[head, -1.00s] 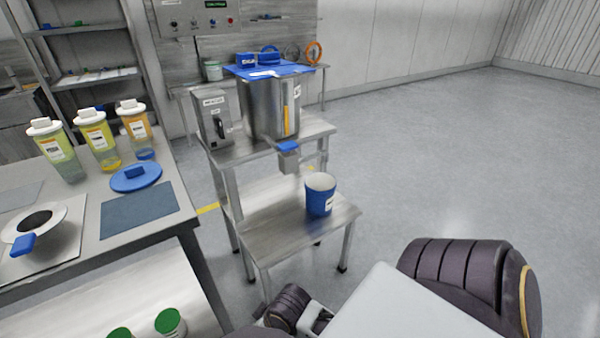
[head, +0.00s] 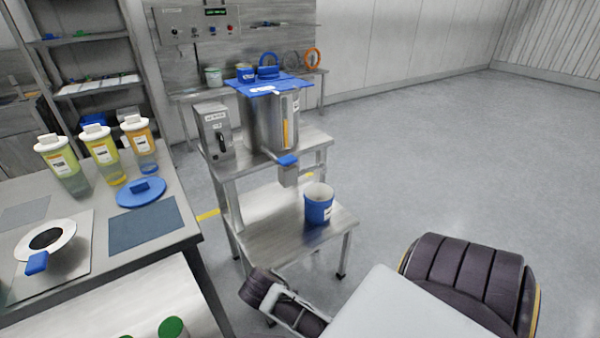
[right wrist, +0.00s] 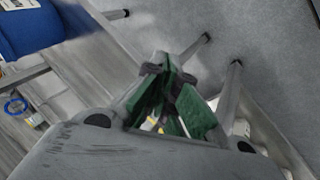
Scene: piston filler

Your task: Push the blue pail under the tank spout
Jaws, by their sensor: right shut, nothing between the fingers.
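The blue pail (head: 318,208), white inside with a white label, stands upright on the lower shelf (head: 262,236) of the metal stand, near its right edge. The steel tank (head: 268,128) sits on the upper shelf, with a blue-handled spout (head: 288,174) at its front. The pail is to the right of the spout and lower. In the right wrist view, the blue body at the top left (right wrist: 40,28) looks like the pail. My right gripper (right wrist: 165,72) is shut and empty, apart from the pail. Its fingertips are hard to make out in the head view. My left gripper is out of view.
A bench (head: 180,232) at the left holds several jars, a blue lid (head: 141,193) and a dark mat (head: 150,226). A control box (head: 215,132) stands beside the tank. The stand's legs are close to my right arm. The floor to the right is clear.

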